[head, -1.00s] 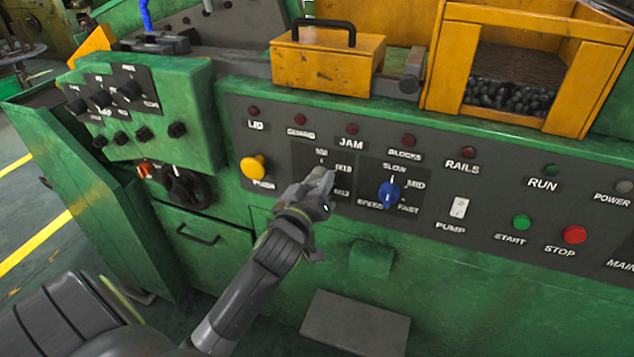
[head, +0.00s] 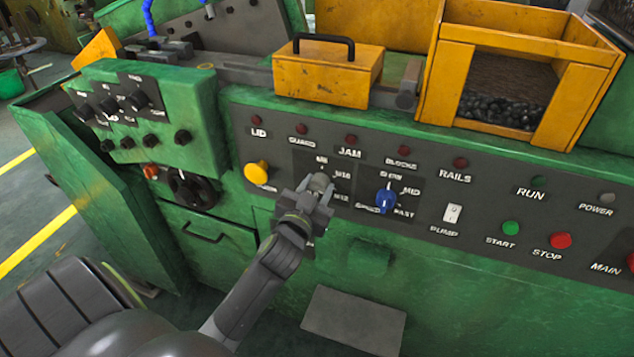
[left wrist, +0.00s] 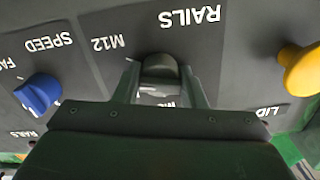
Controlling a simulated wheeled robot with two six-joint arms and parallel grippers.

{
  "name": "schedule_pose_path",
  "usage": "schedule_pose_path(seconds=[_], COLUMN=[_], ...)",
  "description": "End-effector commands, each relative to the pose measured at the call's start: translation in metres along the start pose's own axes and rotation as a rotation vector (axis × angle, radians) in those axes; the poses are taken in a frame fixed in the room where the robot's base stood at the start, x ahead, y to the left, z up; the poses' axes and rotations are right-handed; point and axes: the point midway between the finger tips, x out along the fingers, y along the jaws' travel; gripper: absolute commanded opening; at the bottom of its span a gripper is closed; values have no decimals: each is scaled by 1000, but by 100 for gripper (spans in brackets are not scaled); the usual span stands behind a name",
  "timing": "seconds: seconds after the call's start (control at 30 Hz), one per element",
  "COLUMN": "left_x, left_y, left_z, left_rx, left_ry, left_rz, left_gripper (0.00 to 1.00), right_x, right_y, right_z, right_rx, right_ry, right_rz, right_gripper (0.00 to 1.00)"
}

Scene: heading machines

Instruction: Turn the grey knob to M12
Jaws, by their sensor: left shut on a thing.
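The grey knob (head: 320,182) sits on the dark control panel, with size labels up and to its right; the lower one reads M12. My left gripper (head: 318,190) reaches it from below and in front. In the left wrist view the knob (left wrist: 160,68) is between the two fingers of my left gripper (left wrist: 160,85), which is shut on it. The M12 label (left wrist: 108,43) shows left of the knob there. Part of another label is half hidden under the gripper. I cannot make out the knob's pointer. My right gripper is not in view.
A blue knob (head: 386,198) is close on the right and a yellow push button (head: 257,173) on the left. A white pump switch (head: 452,214), a green button (head: 511,228) and a red button (head: 560,241) are farther right. A yellow box (head: 327,70) stands above the panel.

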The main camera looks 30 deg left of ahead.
Motion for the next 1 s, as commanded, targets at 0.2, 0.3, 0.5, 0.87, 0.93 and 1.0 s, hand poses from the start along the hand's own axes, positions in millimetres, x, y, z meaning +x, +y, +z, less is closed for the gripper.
schedule_pose_path(seconds=[0.2, 0.3, 0.5, 0.87, 0.93, 1.0], left_x=[0, 0, 0, 0, 0, 0], left_y=[0, 0, 0, 0, 0, 0], left_z=[-1, -1, 0, 0, 0, 0], left_rx=[152, 206, 275, 307, 307, 306], left_ry=[-2, -2, 0, 0, 0, 0], left_rz=[0, 0, 0, 0, 0, 0], left_gripper=[14, 14, 14, 14, 14, 14], right_x=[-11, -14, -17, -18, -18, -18], right_y=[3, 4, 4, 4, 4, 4], right_z=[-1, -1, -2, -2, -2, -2], right_rx=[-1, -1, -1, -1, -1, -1], right_ry=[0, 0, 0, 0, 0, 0], right_rz=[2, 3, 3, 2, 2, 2], right_gripper=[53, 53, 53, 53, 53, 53])
